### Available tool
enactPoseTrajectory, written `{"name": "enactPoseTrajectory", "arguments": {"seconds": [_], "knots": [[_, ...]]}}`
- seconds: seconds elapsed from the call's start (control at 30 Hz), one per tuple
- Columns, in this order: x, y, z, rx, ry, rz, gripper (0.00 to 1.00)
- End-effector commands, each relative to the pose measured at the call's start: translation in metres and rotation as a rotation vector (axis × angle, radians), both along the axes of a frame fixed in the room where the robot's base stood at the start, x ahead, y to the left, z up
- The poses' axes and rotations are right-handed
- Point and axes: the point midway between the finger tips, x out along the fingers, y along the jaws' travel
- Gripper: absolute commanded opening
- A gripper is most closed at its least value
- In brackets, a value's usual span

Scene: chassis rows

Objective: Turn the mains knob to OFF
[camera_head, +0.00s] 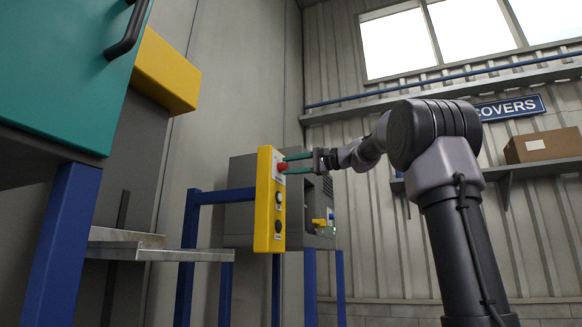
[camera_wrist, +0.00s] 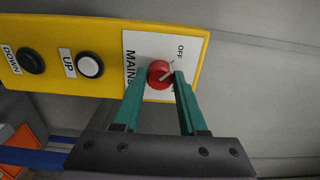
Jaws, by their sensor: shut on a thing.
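The red mains knob (camera_wrist: 160,75) sits on a white plate (camera_wrist: 138,45) at one end of a yellow control panel (camera_wrist: 110,22). The plate reads MAINS, with OFF printed at one side. A pale pointer line shows on the knob's face; its exact setting is hard to tell. In the head view the knob (camera_head: 282,166) is near the top of the upright panel (camera_head: 264,215). My gripper (camera_wrist: 158,82) has its two green fingers on either side of the knob, shut on it. In the head view my gripper (camera_head: 290,163) reaches the knob from the right.
A white UP button (camera_wrist: 90,66) and a black DOWN button (camera_wrist: 31,61) are on the same panel. A grey cabinet (camera_head: 240,215) on blue legs stands behind it. A metal tray (camera_head: 150,250) juts out at left. A shelf with a cardboard box (camera_head: 543,146) is at right.

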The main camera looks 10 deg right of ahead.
Motion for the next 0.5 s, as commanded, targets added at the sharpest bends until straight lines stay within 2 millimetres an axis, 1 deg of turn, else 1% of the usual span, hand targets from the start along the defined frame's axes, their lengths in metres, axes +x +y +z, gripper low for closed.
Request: {"name": "enactPoseTrajectory", "arguments": {"seconds": [0.47,0.5], "knots": [[0.0005,-0.0004,-0.0019,-0.010,-0.007,0.000,0.00],[0.0006,-0.0003,-0.0018,-0.009,-0.007,0.000,0.57]]}}
